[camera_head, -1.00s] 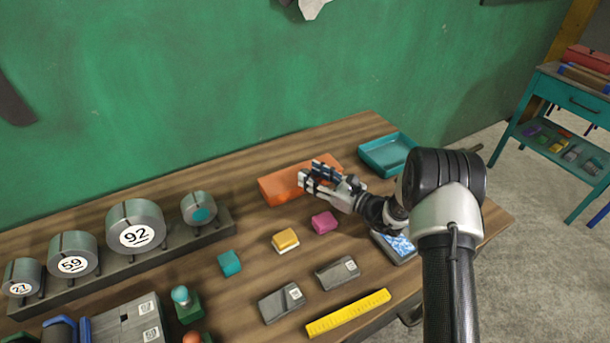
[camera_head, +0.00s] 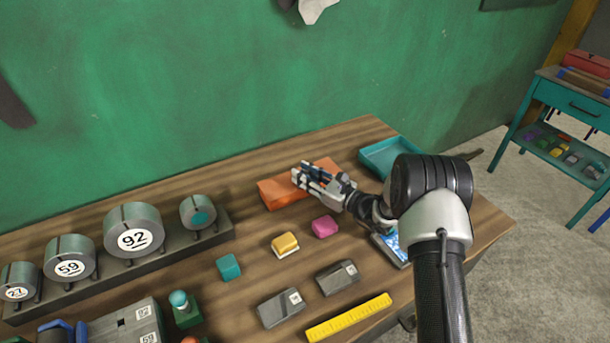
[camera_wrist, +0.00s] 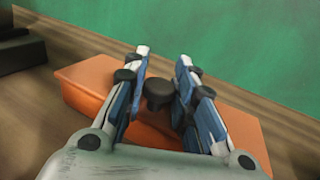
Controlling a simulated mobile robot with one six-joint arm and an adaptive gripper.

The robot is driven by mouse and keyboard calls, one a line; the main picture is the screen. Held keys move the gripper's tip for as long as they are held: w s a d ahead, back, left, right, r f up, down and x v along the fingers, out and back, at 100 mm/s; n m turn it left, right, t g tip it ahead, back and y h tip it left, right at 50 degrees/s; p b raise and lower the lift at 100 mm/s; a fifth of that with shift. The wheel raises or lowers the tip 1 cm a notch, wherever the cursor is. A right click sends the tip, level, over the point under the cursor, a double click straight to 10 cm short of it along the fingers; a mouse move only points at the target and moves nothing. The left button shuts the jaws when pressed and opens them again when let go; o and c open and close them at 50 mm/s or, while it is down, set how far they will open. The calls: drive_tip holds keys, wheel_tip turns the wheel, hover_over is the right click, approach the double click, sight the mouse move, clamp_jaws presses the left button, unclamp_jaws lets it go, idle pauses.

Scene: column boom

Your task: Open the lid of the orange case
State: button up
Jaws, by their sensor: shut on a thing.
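The orange case (camera_head: 276,195) lies on the wooden table near the wall, and its lid looks closed. In the wrist view the case (camera_wrist: 85,88) spans the middle, with a dark round knob (camera_wrist: 158,90) between my fingers. My gripper (camera_head: 300,175) is over the case, coming from the right and hiding part of its top. In the wrist view my gripper (camera_wrist: 162,66) has one finger on each side of the knob and is shut on it. The knob is hidden in the head view.
A teal tray (camera_head: 372,161) stands right of the case. A pink block (camera_head: 325,227), a yellow block (camera_head: 285,243) and a teal block (camera_head: 229,266) lie in front. Numbered weights on a dark rack (camera_head: 150,263) stand to the left. The green wall is close behind.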

clamp_jaws()
drive_tip(key=shift+p, duration=0.3)
